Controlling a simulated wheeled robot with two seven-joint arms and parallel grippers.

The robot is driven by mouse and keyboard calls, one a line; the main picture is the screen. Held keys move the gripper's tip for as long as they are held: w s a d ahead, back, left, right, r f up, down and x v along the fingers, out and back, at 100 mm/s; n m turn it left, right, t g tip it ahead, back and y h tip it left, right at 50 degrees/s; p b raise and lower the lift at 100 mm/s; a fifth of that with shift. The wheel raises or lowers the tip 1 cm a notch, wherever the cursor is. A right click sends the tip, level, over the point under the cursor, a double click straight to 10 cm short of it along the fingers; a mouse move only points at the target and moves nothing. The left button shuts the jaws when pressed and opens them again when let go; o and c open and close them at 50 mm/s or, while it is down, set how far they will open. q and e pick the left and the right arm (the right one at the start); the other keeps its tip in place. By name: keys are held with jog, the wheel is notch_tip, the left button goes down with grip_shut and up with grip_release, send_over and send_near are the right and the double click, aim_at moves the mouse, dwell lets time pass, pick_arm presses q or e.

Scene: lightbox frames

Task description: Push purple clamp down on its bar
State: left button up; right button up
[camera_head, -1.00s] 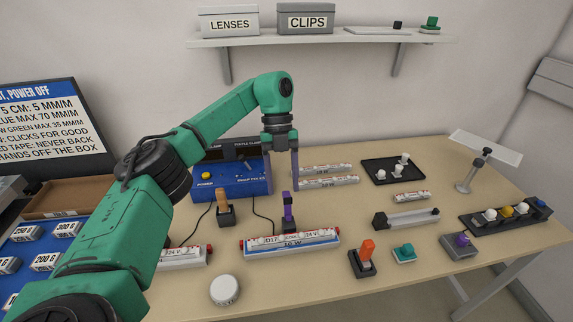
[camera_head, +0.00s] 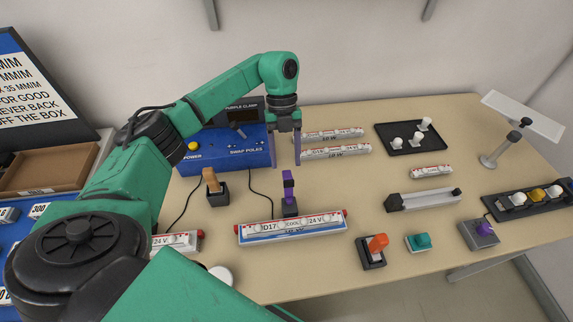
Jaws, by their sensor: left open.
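The purple clamp (camera_head: 288,188) stands upright on a dark base (camera_head: 290,208) just behind the white and blue bar (camera_head: 291,228) marked D17 and 24 V. The bar has red ends and lies near the middle of the table. My left gripper (camera_head: 272,163) is open, its two purple-grey fingers pointing down. It hangs behind and slightly above the clamp in the picture, and nothing shows between its fingers. Whether a finger touches the clamp cannot be told. My right gripper is not in view.
A blue power box (camera_head: 228,155) stands behind, with cables on the table. An orange-handled clamp (camera_head: 211,180) stands left; a red-orange one (camera_head: 376,245) and a teal block (camera_head: 418,242) are front right. A black tray (camera_head: 410,138) holds white pieces.

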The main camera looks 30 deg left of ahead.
aim_at(287, 172)
pick_arm(q)
jog(key=x, duration=0.2)
jog(key=shift+s+f+p, duration=0.1)
jog(key=shift+f+p, duration=0.2)
jog(key=shift+s+d+f, duration=0.2)
jog(key=shift+s, duration=0.1)
jog(key=shift+c, duration=1.2)
grip_shut()
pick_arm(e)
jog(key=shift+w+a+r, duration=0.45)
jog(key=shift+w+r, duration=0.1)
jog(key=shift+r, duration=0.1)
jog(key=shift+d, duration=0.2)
